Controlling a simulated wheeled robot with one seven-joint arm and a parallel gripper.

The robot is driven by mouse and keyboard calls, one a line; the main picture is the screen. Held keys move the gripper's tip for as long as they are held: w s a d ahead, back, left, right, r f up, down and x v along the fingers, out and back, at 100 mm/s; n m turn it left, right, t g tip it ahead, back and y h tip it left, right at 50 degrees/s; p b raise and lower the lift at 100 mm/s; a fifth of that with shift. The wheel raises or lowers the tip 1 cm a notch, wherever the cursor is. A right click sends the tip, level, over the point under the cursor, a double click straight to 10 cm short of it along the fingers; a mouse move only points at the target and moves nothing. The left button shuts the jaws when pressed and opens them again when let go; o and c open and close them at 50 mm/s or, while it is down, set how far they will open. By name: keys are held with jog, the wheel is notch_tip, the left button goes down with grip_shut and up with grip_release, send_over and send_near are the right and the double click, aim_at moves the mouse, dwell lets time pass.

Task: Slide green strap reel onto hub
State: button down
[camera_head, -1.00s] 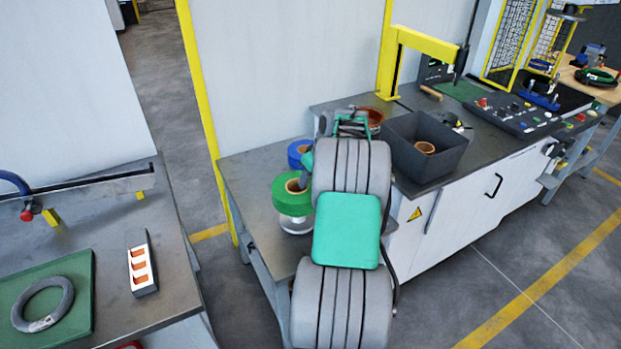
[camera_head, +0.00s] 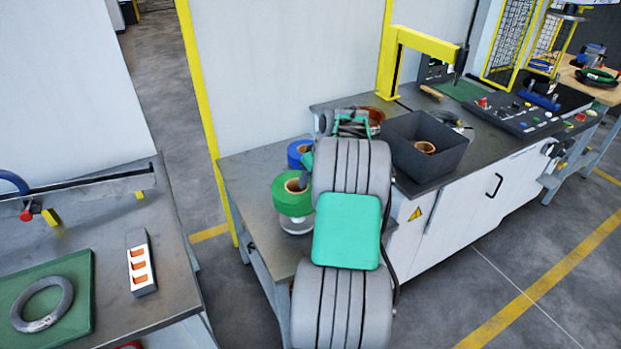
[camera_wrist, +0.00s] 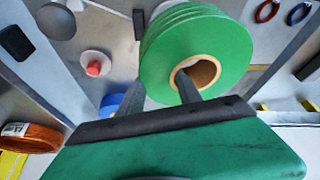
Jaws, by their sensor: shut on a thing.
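The green strap reel (camera_head: 292,204), a flat roll with a brown core, is at the left side of my arm in the head view. In the wrist view the reel (camera_wrist: 158,62) shows its face and open core. My gripper (camera_wrist: 160,80) is shut on the reel's ring, with one finger in the core hole and the other at the outer side. A clear, whitish round piece (camera_head: 296,225) shows below the reel; I cannot tell whether they touch. I cannot clearly identify the hub.
A blue reel (camera_head: 298,150) stands just behind the green one. A dark bin (camera_head: 425,165) holds a brown roll to the right. A copper-coloured coil (camera_wrist: 28,138) lies at the left of the wrist view. The grey bench (camera_head: 245,180) is bare left of the reels.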

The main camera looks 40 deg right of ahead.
jog(key=shift+f+b, duration=2.75)
jog(key=shift+f, duration=1.15)
jog(key=c, duration=1.1)
grip_release()
jog(key=o, duration=0.4)
jog(key=shift+f, duration=0.1)
jog(key=shift+c, duration=0.2)
jog(key=shift+s+a+f, duration=0.1)
jog(key=shift+f, duration=0.05)
jog(key=v, duration=0.8)
